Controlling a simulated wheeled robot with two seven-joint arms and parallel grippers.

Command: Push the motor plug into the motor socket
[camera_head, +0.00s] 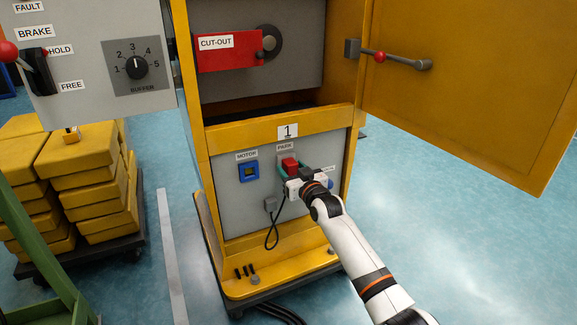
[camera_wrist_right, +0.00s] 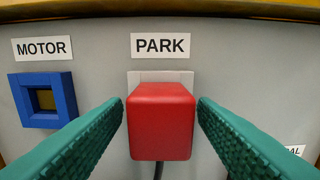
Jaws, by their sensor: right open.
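The red motor plug (camera_head: 289,163) sits at the socket under the PARK label on the grey panel; it shows large in the right wrist view (camera_wrist_right: 160,120). The blue square motor socket (camera_head: 249,171) is to its left under the MOTOR label, with nothing in it; it also shows in the right wrist view (camera_wrist_right: 43,100). My right gripper (camera_head: 291,171) is open, its green fingers on either side of the plug, with small gaps visible in the right wrist view (camera_wrist_right: 160,104). My left gripper is not in view.
A dark cable (camera_head: 271,235) hangs in a loop below the plug. A yellow ledge (camera_head: 285,280) juts out at the cabinet's foot. A yellow door (camera_head: 480,80) stands open at the upper right. A grey control box (camera_head: 95,85) is at the upper left.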

